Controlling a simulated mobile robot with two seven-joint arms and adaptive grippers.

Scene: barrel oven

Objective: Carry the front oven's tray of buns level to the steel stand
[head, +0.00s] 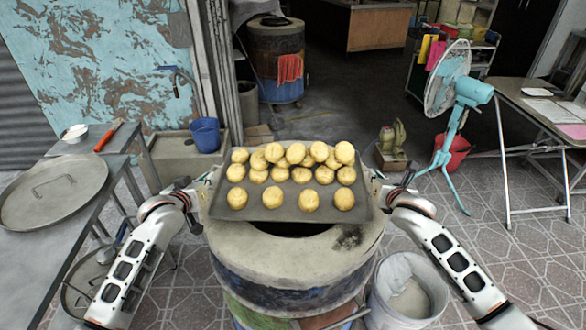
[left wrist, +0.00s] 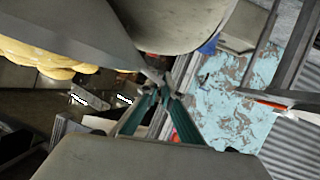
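The grey tray of buns (head: 255,207) is above the mouth of the front oven (head: 290,255) and looks about level. Several golden buns (head: 309,200) sit on it in rows. My left gripper (head: 203,184) is shut on the tray's left edge, and my right gripper (head: 378,187) is at its right edge, apparently shut on it; its fingertips are partly hidden. The left wrist view shows my left gripper (left wrist: 158,88) at the rim, with buns (left wrist: 40,58) at the upper left. The grey steel stand (head: 62,238) is at the left, with a large round lid (head: 52,190) on it.
A small bowl (head: 74,133) and a red-handled tool (head: 107,137) lie at the stand's far end. A blue bucket (head: 206,135) stands behind left. A white bucket (head: 408,290) is right of the oven. A teal fan (head: 455,95) and a table (head: 540,105) are further right.

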